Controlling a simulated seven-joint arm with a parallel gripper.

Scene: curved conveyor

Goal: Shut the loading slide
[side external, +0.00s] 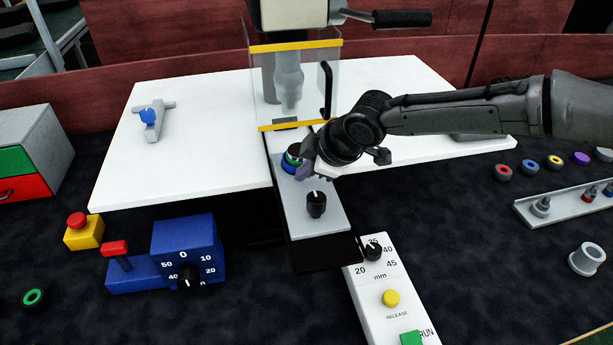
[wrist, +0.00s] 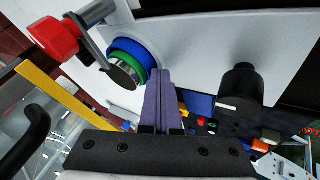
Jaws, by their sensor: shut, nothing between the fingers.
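The loading slide (side external: 328,222) is a pale grey plate pulled out toward the front from under the press, over a black rail. A black knob (side external: 316,204) stands near its front end; it also shows in the wrist view (wrist: 240,85). A blue and green ringed part (side external: 291,163) sits farther back on the plate; it shows in the wrist view (wrist: 130,62) with a metal face. My gripper (side external: 304,172) is shut and empty, its purple fingertips (wrist: 158,95) between the ringed part and the knob. I cannot tell whether they touch the part or plate.
A clear guard (side external: 300,95) with yellow edges and a black handle (side external: 326,90) stands behind the slide. A white control panel (side external: 375,300) lies in front. A blue dial box (side external: 185,250) is at left. The white table (side external: 200,120) is mostly clear.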

